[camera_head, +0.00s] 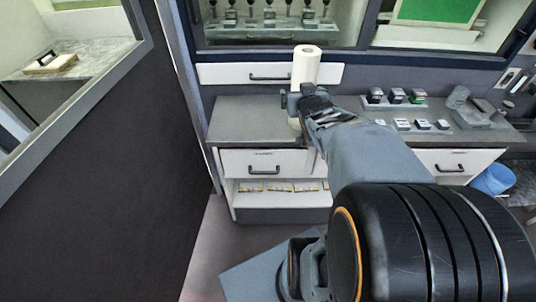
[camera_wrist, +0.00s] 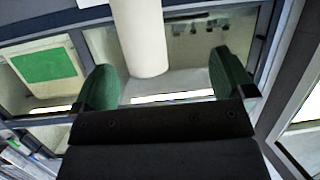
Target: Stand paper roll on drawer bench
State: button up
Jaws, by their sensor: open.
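The white paper roll (camera_head: 306,66) is upright at the left part of the drawer bench (camera_head: 243,117). My arm and gripper partly hide its lower part, so I cannot tell whether its base touches the top. My gripper (camera_head: 303,100) is open at the roll, level with its lower part. In the wrist view the roll (camera_wrist: 140,38) shows between the two green-padded fingers of my gripper (camera_wrist: 165,80), nearer the left one. A gap shows on each side, wider on the right.
A white drawer front (camera_head: 226,74) is behind, under windows. A blue bucket (camera_head: 493,180) is at the right. The bench's left top is clear.

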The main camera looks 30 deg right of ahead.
jog(key=s+a+f+n+g+y, duration=0.2)
jog(key=s+a, duration=0.4)
jog(key=a, duration=0.3)
jog(key=s+a+f+n+g+y, duration=0.2)
jog(key=s+a+f+g+y, duration=0.1)
jog(key=s+a+g, duration=0.3)
jog(key=a+f+g, duration=0.1)
jog(key=a, duration=0.1)
jog(key=shift+s+a+f, duration=0.25)
jog(key=shift+s+a, duration=0.05)
jog(key=shift+a, duration=0.05)
jog(key=shift+c, duration=0.5)
